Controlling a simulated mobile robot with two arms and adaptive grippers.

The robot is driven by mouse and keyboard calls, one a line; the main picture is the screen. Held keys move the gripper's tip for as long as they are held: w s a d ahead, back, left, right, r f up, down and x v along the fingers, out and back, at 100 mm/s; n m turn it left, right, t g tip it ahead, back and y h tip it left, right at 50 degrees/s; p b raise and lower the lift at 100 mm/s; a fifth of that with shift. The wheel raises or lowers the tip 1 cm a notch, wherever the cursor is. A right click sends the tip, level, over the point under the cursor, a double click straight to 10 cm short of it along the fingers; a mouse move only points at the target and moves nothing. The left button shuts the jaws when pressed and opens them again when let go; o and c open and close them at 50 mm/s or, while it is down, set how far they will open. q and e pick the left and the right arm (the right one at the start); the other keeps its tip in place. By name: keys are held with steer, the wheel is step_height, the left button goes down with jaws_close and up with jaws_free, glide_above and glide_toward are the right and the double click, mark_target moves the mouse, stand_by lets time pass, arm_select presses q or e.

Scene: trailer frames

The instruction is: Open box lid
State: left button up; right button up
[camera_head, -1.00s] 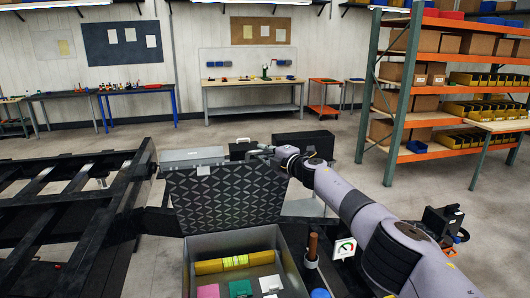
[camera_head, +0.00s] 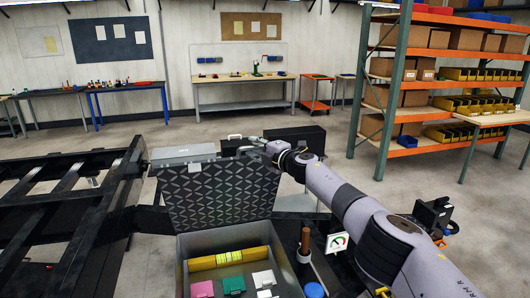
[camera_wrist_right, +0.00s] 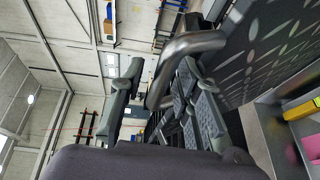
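The grey box (camera_head: 183,263) is at the bottom centre of the head view. Its dark patterned lid (camera_head: 215,193) stands open, raised at the back of the box. My right gripper (camera_head: 254,146) is at the lid's upper right edge, small and partly unclear there. In the right wrist view my right gripper (camera_wrist_right: 158,98) has its fingers spread, with a curved metal handle (camera_wrist_right: 188,43) passing between them. The patterned lid (camera_wrist_right: 275,45) fills the upper right there. I cannot tell whether the fingers touch the handle. My left gripper does not show.
The box holds a yellow cylinder (camera_head: 228,259) and pink, green and white items. A brown-handled tool (camera_head: 305,241) and a gauge (camera_head: 337,242) stand right of it. A black metal frame (camera_head: 70,205) is left.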

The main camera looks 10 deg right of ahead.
steer(key=shift+s+d+r, duration=0.15)
steer(key=shift+s+d, duration=0.55)
steer(key=shift+s, duration=0.4)
steer(key=v, duration=0.9)
steer(key=shift+s, duration=0.2)
steer(key=shift+a, duration=0.1)
